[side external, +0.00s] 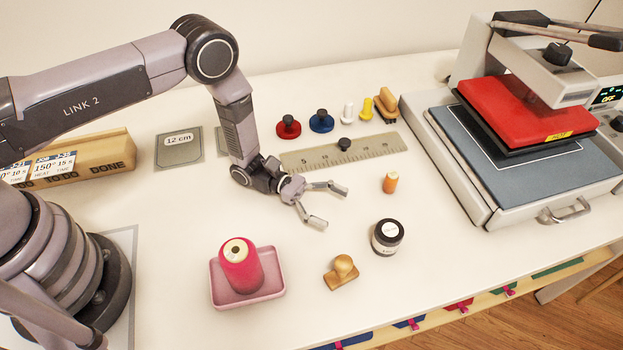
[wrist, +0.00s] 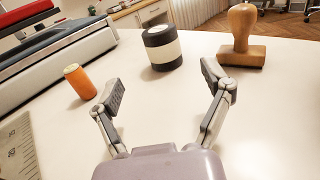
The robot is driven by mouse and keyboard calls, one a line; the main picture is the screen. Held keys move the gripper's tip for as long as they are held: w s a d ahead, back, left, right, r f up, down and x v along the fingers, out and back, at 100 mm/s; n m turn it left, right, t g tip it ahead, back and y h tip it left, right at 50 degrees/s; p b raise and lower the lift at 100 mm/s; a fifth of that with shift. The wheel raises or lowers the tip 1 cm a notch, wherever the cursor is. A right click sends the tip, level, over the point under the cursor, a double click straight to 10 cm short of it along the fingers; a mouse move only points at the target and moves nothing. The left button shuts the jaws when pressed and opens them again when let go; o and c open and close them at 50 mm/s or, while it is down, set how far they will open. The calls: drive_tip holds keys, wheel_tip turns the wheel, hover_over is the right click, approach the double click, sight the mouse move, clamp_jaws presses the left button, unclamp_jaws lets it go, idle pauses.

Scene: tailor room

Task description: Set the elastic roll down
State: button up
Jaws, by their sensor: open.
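My gripper (side external: 329,206) is open and empty, low over the table, with its fingers pointing right. In the wrist view its two fingertips (wrist: 160,86) are spread wide with bare table between them. A small orange roll (side external: 390,182) stands upright on the table, apart from the fingers; it is at the left in the wrist view (wrist: 79,82). A black cylinder with a white band and pale top (side external: 387,237) stands nearer the front edge, also in the wrist view (wrist: 162,48). I cannot tell for certain which of these is the elastic roll.
A wooden-handled stamp (side external: 341,272) and a pink cone (side external: 240,266) in a pink tray (side external: 276,290) stand in front. A ruler (side external: 370,150) lies behind, with small knobs beyond it. A heat press (side external: 480,190) fills the right. Table around the gripper is clear.

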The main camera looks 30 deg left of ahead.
drive_tip(key=s+a+r+m+g+y, duration=0.1)
drive_tip(key=a+r+m+g+y, duration=0.2)
drive_tip(key=r, duration=0.6)
drive_tip(key=s+a+r+m+y, duration=0.15)
drive_tip(key=r+m, duration=0.25)
drive_tip(key=r, duration=0.4)
drive_tip(key=s+a+r+m+g+y, duration=0.1)
drive_tip(key=a+r+m+g, duration=0.2)
drive_tip(key=r, duration=0.6)
drive_tip(key=s+a+r+m+t+y, duration=0.4)
drive_tip(key=s+a, duration=0.5)
drive_tip(key=a, duration=0.3)
drive_tip(key=s+a+r+m+t+y, duration=0.4)
drive_tip(key=s+a+r+t+y, duration=0.3)
drive_tip(key=a, duration=0.5)
drive_tip(key=shift+s+a+r+t+y, duration=0.3)
drive_tip(key=shift+s+r+y, duration=0.5)
drive_tip(key=shift+s, duration=0.4)
